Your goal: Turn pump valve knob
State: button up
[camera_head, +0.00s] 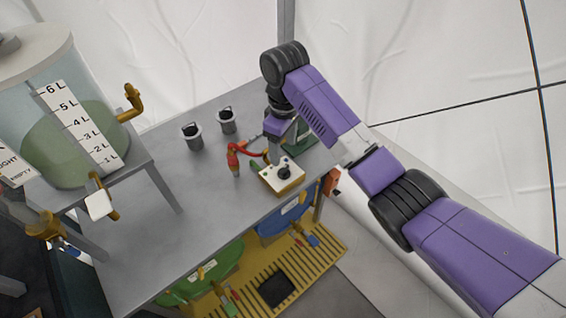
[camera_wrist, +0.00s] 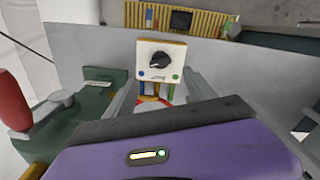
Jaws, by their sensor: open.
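A small white box (camera_head: 281,176) with a black knob (camera_head: 284,173) stands near the front edge of the grey table. In the wrist view the knob (camera_wrist: 160,60) is on the white panel (camera_wrist: 147,47), with blue and green dots below it. My gripper (camera_head: 278,149) is just behind the box, pointing down. Its two grey fingers show apart in the wrist view (camera_wrist: 160,90), just below the panel in the picture. It looks empty and apart from the knob. The fingers are mostly hidden in the head view.
A red-handled tool (camera_head: 234,160) lies left of the box, and a green device (camera_head: 300,138) stands behind it. Two grey cups (camera_head: 192,136) are further left. A tank (camera_head: 65,110) with yellow valves stands at left. Bare table (camera_head: 185,225) lies between.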

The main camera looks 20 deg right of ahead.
aim_at(284, 169)
jog(key=shift+s+f, duration=0.2)
jog(key=shift+f, duration=0.05)
notch_tip(284, 169, down, 7)
jog(key=shift+f, duration=0.2)
jog(key=shift+c, duration=0.4)
jog(key=c, duration=1.3)
jog(key=shift+p, duration=0.3)
